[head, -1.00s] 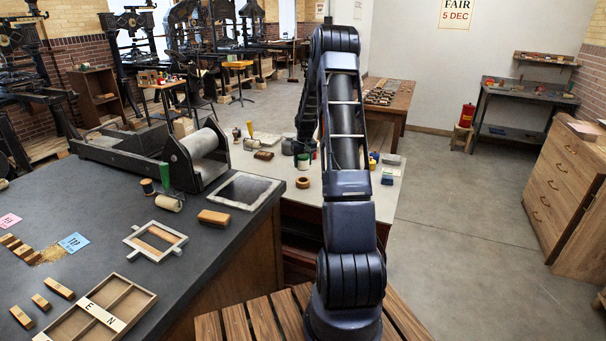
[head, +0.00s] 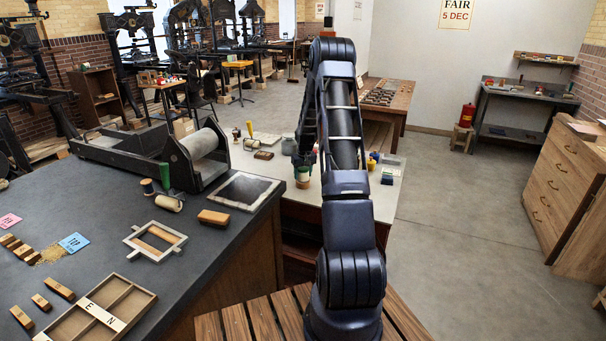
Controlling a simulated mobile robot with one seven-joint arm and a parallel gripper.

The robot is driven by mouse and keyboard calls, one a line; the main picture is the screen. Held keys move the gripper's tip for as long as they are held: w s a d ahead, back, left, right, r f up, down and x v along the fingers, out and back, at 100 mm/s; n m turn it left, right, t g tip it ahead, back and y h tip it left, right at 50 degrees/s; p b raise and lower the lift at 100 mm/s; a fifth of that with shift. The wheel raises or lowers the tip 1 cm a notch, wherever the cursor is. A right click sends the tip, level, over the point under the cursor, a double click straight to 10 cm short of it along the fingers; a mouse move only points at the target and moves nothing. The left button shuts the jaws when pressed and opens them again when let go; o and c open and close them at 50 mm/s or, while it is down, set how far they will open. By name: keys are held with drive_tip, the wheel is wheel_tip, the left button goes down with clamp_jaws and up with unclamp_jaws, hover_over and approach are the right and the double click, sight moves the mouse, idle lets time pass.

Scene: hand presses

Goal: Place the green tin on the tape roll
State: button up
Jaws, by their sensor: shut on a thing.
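The green tin (head: 303,174) is on the pale table, left of my arm. My gripper (head: 303,161) is shut on it from above; the fingers are small and partly hidden by my arm. The tan tape roll (head: 303,184) shows right below the tin, and the tin covers its upper part in the picture. The tin looks upright and lined up over the roll. I cannot tell whether the two touch.
On the pale table (head: 268,139), a roller and small blocks stand left of my gripper, and yellow and blue pieces (head: 387,178) stand right of my arm. The dark counter (head: 110,225) with a press and a white frame (head: 155,240) is nearer on the left.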

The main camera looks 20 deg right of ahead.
sight(304, 169)
drive_tip(key=o, duration=1.1)
drive_tip(key=r, duration=0.4)
drive_tip(key=s+r, duration=0.1)
drive_tip(key=r, duration=0.7)
drive_tip(key=shift+s+r, duration=0.1)
drive_tip(key=shift+s, duration=0.3)
drive_tip(key=s+a+r+t, duration=0.1)
drive_tip(key=s+a+r, duration=0.5)
drive_tip(key=s+r, duration=0.4)
drive_tip(key=s+a+r, duration=0.6)
drive_tip(key=s+r, duration=0.4)
drive_tip(key=shift+t, duration=0.9)
drive_tip(key=shift+s+a+r, duration=0.45)
drive_tip(key=shift+s+a, duration=0.65)
drive_tip(key=shift+s, duration=3.5)
drive_tip(key=shift+s+a+r, duration=0.45)
drive_tip(key=shift+s+a, duration=0.7)
drive_tip(key=shift+s, duration=3.5)
drive_tip(key=shift+s+a+r, duration=0.45)
drive_tip(key=shift+s+a, duration=0.65)
drive_tip(key=shift+s, duration=3.5)
